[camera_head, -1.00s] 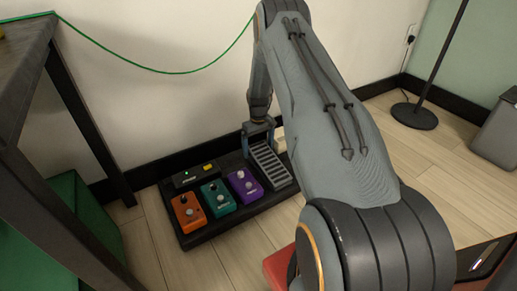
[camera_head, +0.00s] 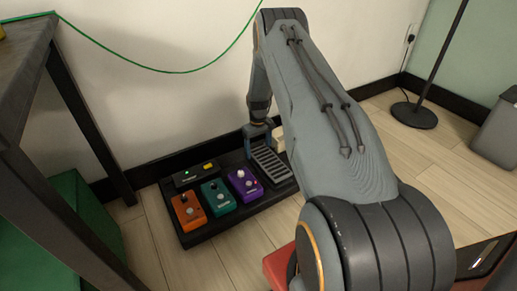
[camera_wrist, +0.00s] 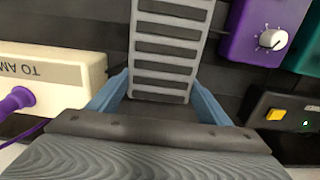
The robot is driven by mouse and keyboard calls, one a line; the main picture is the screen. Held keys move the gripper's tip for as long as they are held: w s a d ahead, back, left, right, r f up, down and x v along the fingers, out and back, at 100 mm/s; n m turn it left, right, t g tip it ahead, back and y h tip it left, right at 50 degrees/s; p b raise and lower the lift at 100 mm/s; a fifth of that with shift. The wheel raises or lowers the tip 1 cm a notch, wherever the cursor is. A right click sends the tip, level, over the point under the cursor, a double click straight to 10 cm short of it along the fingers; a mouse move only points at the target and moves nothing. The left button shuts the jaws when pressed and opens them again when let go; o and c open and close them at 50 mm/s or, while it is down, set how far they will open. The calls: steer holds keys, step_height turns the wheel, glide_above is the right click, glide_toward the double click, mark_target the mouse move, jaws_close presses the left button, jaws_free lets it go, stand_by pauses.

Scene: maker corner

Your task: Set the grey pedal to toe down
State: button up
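The grey pedal (camera_head: 270,163) has a ribbed tread and sits at the right end of the black pedalboard (camera_head: 233,212). Its tread (camera_wrist: 168,50) also fills the top middle of the wrist view. My gripper (camera_head: 258,139) is at the pedal's far end, by the wall. In the wrist view my gripper (camera_wrist: 160,88) has its two blue fingers apart, one on each side of the pedal's end. I cannot tell whether they touch it. The pedal's exact tilt is hard to read, and my arm hides the area to its right.
Purple (camera_head: 244,184), teal (camera_head: 218,198) and orange (camera_head: 188,211) pedals stand left of the grey one. A black box (camera_head: 196,175) with a yellow button is behind them. A cream box (camera_wrist: 55,75) with a purple plug is close beside one finger. A dark table (camera_head: 75,105) stands left.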

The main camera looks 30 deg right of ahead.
steer(key=o, duration=0.5)
steer(key=shift+c, duration=0.2)
steer(key=shift+r+p, duration=1.75)
steer(key=shift+r, duration=2.15)
steer(key=shift+c, duration=0.2)
